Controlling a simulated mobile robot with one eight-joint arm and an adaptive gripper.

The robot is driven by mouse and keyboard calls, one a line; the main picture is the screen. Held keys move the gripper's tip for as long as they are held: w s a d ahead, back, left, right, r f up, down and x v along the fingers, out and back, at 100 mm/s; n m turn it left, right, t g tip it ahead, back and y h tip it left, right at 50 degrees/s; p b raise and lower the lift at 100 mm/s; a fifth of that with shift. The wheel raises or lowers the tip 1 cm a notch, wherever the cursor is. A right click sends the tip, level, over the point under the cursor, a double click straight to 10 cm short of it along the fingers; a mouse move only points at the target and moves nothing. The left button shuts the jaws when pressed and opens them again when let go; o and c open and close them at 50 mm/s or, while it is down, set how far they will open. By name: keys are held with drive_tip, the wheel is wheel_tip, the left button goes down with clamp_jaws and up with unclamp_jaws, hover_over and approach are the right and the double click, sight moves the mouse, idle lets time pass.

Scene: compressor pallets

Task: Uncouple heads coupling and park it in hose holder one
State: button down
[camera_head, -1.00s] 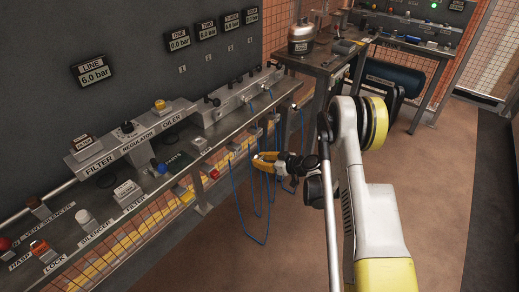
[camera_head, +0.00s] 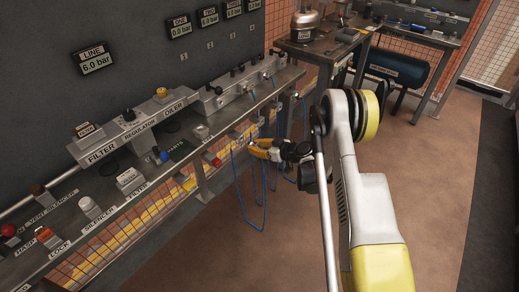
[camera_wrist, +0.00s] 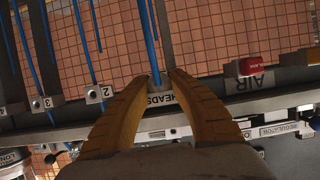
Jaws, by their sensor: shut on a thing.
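My gripper (camera_head: 251,147) reaches to the front edge of the wall bench in the head view. In the wrist view its two orange fingers (camera_wrist: 158,82) are shut around the end of a blue hose (camera_wrist: 151,35), at the HEADS label (camera_wrist: 161,98). The coupling itself is mostly hidden between the fingers, so I cannot tell whether it is still joined. Holder blocks marked 2 (camera_wrist: 97,94) and 3 (camera_wrist: 43,103) sit to the left, with blue hoses near them. I cannot make out holder one.
A red knob by the AIR label (camera_wrist: 249,67) is right of the fingers. Blue hoses (camera_head: 262,205) hang in loops under the bench near my gripper. A metal table with a tank (camera_head: 306,26) stands at the back.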

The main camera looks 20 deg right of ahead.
sight(241, 140)
drive_tip(key=shift+w+a, duration=0.75)
drive_tip(key=shift+w, duration=0.25)
drive_tip(key=shift+w+a, duration=0.8)
drive_tip(key=shift+w, duration=0.3)
idle(0.7)
drive_tip(key=c, duration=1.2)
unclamp_jaws()
drive_tip(key=shift+c, duration=0.2)
drive_tip(key=v, duration=1.2)
drive_tip(key=shift+d, duration=0.1)
